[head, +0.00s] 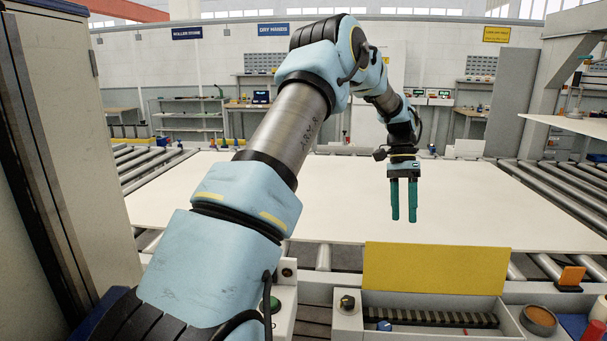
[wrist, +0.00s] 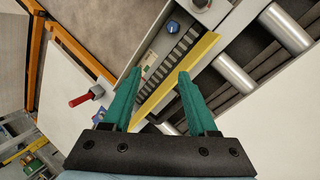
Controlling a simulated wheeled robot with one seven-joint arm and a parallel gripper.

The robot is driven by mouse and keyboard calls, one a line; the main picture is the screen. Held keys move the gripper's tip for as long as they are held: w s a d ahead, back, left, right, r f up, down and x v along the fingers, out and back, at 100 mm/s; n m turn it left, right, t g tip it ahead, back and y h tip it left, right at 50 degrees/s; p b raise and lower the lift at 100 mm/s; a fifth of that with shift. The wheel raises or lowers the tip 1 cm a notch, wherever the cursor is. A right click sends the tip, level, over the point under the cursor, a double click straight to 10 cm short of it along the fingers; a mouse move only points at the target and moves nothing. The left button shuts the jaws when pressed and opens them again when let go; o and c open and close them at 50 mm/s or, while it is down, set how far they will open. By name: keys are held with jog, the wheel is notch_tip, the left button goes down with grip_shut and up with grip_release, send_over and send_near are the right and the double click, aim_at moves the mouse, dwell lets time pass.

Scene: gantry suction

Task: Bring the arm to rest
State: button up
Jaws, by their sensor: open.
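My gripper (head: 404,200) has two teal fingers and hangs pointing down at the end of my light-blue arm in the head view. In the wrist view my gripper (wrist: 155,85) is also open and empty. Below it there show the yellow plate (wrist: 180,80) and a dark ribbed strip (wrist: 172,62). My arm hides part of the board's left side.
The yellow plate (head: 435,269) stands upright at the board's near edge. A console with a blue knob (head: 384,326), an orange block (head: 571,277) and a round tin (head: 538,318) lies in front. Rollers (head: 570,188) flank the board. A tall cabinet (head: 75,150) stands close on the left.

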jog(key=s+a+f+n+t+b, duration=0.1)
jog(key=s+a+n+t+b, duration=0.2)
jog(key=a, duration=0.7)
jog(key=s+a+f+n+t+b, duration=0.15)
jog(key=a+n, duration=0.25)
jog(key=a, duration=0.6)
jog(key=s+a+f+n+t, duration=0.1)
jog(key=s+a+f+n, duration=0.1)
jog(key=s+a, duration=0.4)
jog(key=s+a+f+n+b, duration=0.1)
jog(key=s+a+n, duration=0.2)
jog(key=s+a, duration=0.2)
jog(key=shift+s+a+f+t, duration=0.35)
